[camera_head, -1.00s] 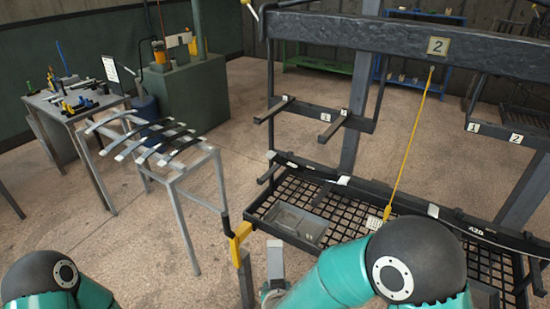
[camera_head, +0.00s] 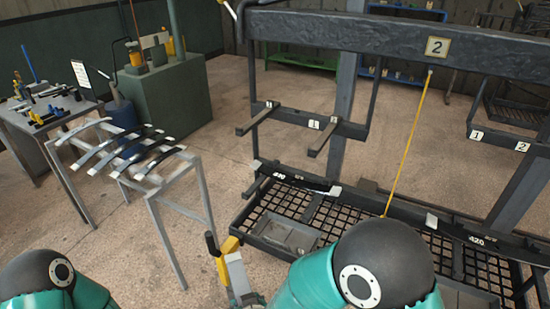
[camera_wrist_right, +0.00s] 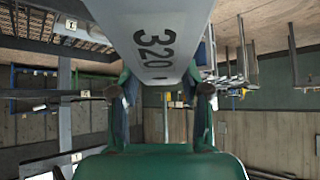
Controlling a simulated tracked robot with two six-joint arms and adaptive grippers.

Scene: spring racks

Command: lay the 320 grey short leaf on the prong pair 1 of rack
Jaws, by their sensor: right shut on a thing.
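The 320 grey short leaf (camera_wrist_right: 160,35) fills the top middle of the right wrist view, with its number facing the camera. My right gripper (camera_wrist_right: 165,88) is shut on it, one finger at each side; the leaf's far end is out of that view. In the head view a light grey piece (camera_head: 238,272) shows by my right forearm, perhaps this leaf. The rack's left prongs (camera_head: 258,119) and (camera_head: 322,138) stick out bare, with small tags that seem to read 1. They stand beyond my right arm. My left gripper is out of view.
A grey stand (camera_head: 177,179) with several leaves is at left. A yellow cord (camera_head: 408,135) hangs from the beam (camera_head: 345,30). A yellow and black part (camera_head: 227,252) is near the tray's front-left corner.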

